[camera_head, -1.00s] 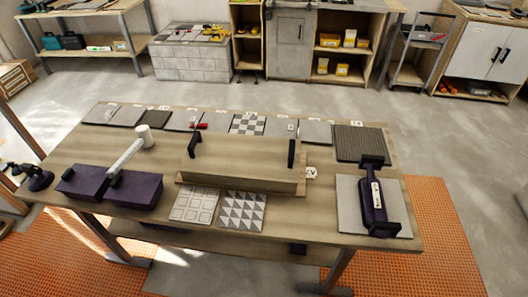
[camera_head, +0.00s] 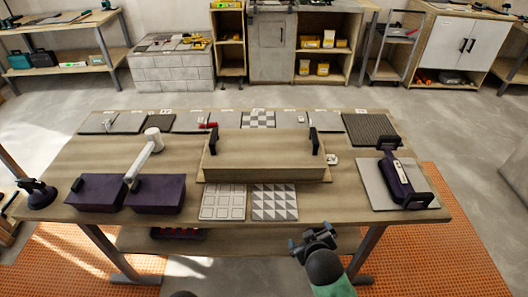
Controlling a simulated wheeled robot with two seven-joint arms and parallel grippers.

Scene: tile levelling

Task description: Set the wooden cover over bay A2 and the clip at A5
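The wooden cover (camera_head: 250,158), a long box with a black upright handle at each end, sits mid-table, in front of the back row of tiles. A red clip-like piece (camera_head: 208,125) lies on a grey tile left of the checkered tile. A small pale piece (camera_head: 302,119) lies on a tile right of it. The bay labels are too small to read, so I cannot tell which are A2 and A5. My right gripper (camera_head: 311,240) is in front of the table's near edge, its blue-tipped fingers apart and empty. My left gripper is out of view.
Two purple boxes (camera_head: 158,194) with a white-headed mallet (camera_head: 152,138) stand left. A black suction-cup tool (camera_head: 36,192) is at the far left. Two patterned tiles (camera_head: 274,203) lie before the cover. A purple handled tool (camera_head: 405,184) rests on a grey slab (camera_head: 376,188) right.

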